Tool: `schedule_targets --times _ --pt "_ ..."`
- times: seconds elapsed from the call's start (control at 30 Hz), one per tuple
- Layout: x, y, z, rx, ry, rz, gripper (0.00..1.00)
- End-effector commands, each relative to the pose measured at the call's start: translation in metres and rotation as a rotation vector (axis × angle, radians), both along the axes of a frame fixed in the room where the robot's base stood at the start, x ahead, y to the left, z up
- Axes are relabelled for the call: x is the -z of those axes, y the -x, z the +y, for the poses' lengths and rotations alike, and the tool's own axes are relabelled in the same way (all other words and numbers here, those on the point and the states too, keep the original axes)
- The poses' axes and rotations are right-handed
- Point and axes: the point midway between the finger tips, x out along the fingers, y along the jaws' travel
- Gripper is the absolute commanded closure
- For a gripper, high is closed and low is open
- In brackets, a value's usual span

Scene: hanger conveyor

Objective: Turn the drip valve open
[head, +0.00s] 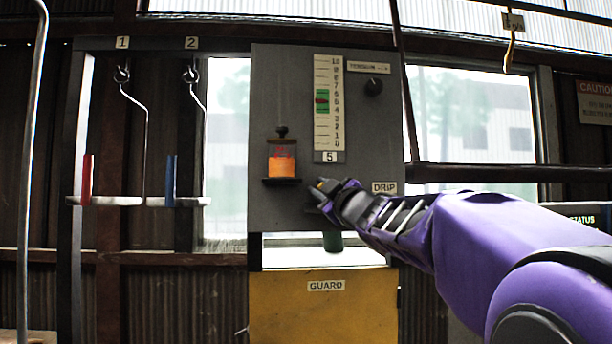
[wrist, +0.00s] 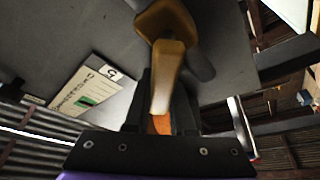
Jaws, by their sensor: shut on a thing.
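The drip valve (wrist: 168,48) shows in the wrist view as a brass-coloured knob with a lever pointing down the picture, on the grey panel. My gripper (wrist: 163,92) is shut on this lever, its dark fingers on either side. In the head view my gripper (head: 325,188) is at the grey panel (head: 290,80), left of the DRIP label (head: 384,187); it hides most of the valve there. An orange-filled oil cup (head: 282,160) with a dark cap sits on a small shelf left of and above my gripper.
A level scale (head: 328,100) with a green band is above my gripper, and a dark knob (head: 373,86) is at its upper right. A dark green part (head: 333,241) shows below my gripper. The yellow guard (head: 325,310) is underneath. Hangers (head: 145,130) hang at left.

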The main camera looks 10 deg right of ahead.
Motion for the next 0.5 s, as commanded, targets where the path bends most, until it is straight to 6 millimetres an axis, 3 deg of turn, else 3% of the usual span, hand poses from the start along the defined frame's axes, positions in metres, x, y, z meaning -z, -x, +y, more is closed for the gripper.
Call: schedule_targets --times 0.5 --pt "0.0059 0.0002 0.0057 0.0 0.142 -0.002 1.0"
